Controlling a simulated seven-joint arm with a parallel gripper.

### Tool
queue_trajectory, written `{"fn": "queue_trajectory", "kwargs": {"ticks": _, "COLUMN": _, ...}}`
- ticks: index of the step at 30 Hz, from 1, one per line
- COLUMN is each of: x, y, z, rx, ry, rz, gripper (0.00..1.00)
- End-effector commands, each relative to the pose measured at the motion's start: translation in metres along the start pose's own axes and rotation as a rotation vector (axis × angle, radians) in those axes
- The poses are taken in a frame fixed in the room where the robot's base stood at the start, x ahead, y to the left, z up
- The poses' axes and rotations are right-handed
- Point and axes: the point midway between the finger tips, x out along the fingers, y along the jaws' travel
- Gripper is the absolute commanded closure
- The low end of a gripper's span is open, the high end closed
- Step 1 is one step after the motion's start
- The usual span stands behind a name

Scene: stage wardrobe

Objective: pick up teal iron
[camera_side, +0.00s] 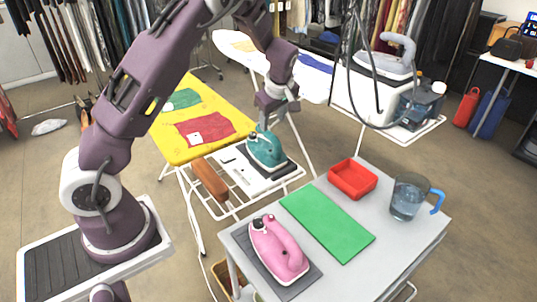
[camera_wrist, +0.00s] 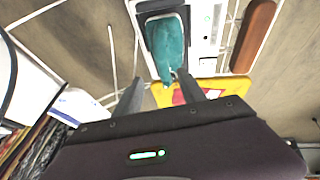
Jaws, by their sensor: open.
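The teal iron (camera_side: 266,149) rests on a dark pad on the white wire rack at the near end of the yellow ironing board. My gripper (camera_side: 279,118) is just above it and partly covers its top in the side view. In the wrist view the teal iron (camera_wrist: 166,42) lies beyond my fingertips (camera_wrist: 158,84), roughly in line with the space between them. The fingers are apart and empty. I cannot tell from these views whether a finger touches the iron.
Beside the iron on the rack are a white panel (camera_side: 240,168) and a brown sleeve-shaped block (camera_side: 210,180). A grey table (camera_side: 375,278) in front holds a pink iron (camera_side: 278,248), green mat (camera_side: 327,222), red tray (camera_side: 353,179) and water jug (camera_side: 408,197).

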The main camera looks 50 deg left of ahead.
Motion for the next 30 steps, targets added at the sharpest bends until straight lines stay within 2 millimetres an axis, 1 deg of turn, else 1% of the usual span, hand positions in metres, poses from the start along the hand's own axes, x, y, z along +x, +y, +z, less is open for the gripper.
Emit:
{"fn": "queue_trajectory", "kwargs": {"ticks": 5, "x": 0.025, "y": -0.003, "z": 0.002, "rx": -0.004, "ry": 0.001, "rz": -0.005, "gripper": 0.52}}
{"fn": "queue_trajectory", "kwargs": {"ticks": 9, "x": 0.052, "y": -0.007, "z": 0.007, "rx": -0.003, "ry": 0.000, "rz": -0.006, "gripper": 0.52}}
{"fn": "queue_trajectory", "kwargs": {"ticks": 12, "x": 0.066, "y": -0.006, "z": 0.006, "rx": -0.002, "ry": 0.000, "rz": -0.003, "gripper": 0.52}}
{"fn": "queue_trajectory", "kwargs": {"ticks": 15, "x": 0.069, "y": -0.006, "z": 0.007, "rx": -0.002, "ry": -0.001, "rz": -0.002, "gripper": 0.52}}
{"fn": "queue_trajectory", "kwargs": {"ticks": 19, "x": 0.069, "y": -0.006, "z": 0.007, "rx": -0.001, "ry": -0.001, "rz": -0.002, "gripper": 0.52}}
{"fn": "queue_trajectory", "kwargs": {"ticks": 20, "x": 0.069, "y": -0.006, "z": 0.007, "rx": -0.001, "ry": -0.001, "rz": -0.002, "gripper": 0.54}}
{"fn": "queue_trajectory", "kwargs": {"ticks": 21, "x": 0.069, "y": -0.006, "z": 0.007, "rx": -0.001, "ry": -0.001, "rz": -0.002, "gripper": 0.62}}
{"fn": "queue_trajectory", "kwargs": {"ticks": 23, "x": 0.069, "y": -0.006, "z": 0.007, "rx": -0.001, "ry": -0.001, "rz": -0.002, "gripper": 0.74}}
{"fn": "queue_trajectory", "kwargs": {"ticks": 24, "x": 0.069, "y": -0.006, "z": 0.007, "rx": -0.001, "ry": -0.001, "rz": -0.002, "gripper": 0.82}}
{"fn": "queue_trajectory", "kwargs": {"ticks": 27, "x": 0.069, "y": -0.006, "z": 0.007, "rx": -0.001, "ry": -0.001, "rz": -0.002, "gripper": 1.00}}
{"fn": "queue_trajectory", "kwargs": {"ticks": 30, "x": 0.069, "y": -0.006, "z": 0.007, "rx": -0.001, "ry": -0.001, "rz": -0.002, "gripper": 1.00}}
